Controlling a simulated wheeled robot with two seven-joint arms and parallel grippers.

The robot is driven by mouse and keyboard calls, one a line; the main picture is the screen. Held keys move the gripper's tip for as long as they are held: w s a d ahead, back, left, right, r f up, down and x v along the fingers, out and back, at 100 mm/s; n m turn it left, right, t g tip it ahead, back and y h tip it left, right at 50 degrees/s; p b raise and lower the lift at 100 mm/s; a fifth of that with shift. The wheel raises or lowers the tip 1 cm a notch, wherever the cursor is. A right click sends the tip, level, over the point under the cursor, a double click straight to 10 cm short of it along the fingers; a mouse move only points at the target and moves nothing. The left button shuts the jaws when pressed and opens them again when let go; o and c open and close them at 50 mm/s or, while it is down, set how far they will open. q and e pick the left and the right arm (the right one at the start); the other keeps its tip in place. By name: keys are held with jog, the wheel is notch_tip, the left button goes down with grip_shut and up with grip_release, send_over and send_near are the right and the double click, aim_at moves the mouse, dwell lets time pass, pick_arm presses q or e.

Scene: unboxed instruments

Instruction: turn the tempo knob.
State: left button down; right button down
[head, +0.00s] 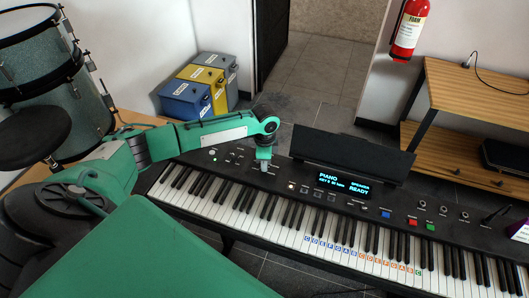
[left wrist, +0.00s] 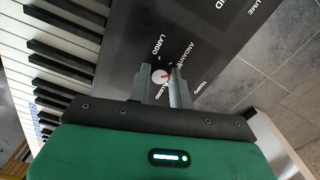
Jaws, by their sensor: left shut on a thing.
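The tempo knob (left wrist: 158,76) is a small pale round knob with a red mark, on the dark panel of the keyboard (head: 330,213). The labels LARGO, ANDANTE and TEMPO are printed around it. My left gripper (left wrist: 160,81) is shut on the knob, with one grey finger on each side of it. The fingers hide part of the knob and a label beside it. In the head view my left gripper (head: 264,164) points down at the panel's left part and hides the knob. My right gripper is not in view.
A black music stand (head: 352,157) rises right of my left gripper. A lit display (head: 343,187) reads PIANO and READY. Coloured buttons (head: 413,222) sit farther right. Drums (head: 45,75) stand at the left, and a wooden shelf (head: 470,90) at the right.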

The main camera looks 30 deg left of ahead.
pick_arm(q)
jog(key=shift+r+n+p, duration=0.1)
jog(key=shift+n+p, duration=1.85)
jog(key=shift+n, duration=0.05)
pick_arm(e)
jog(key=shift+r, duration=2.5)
pick_arm(q)
jog(key=c, duration=1.3)
grip_release()
jog(key=shift+o, duration=0.2)
notch_tip(320, 180, up, 14)
jog(key=b, duration=0.3)
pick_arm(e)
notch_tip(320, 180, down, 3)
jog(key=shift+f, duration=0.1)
pick_arm(q)
jog(key=shift+f, duration=0.2)
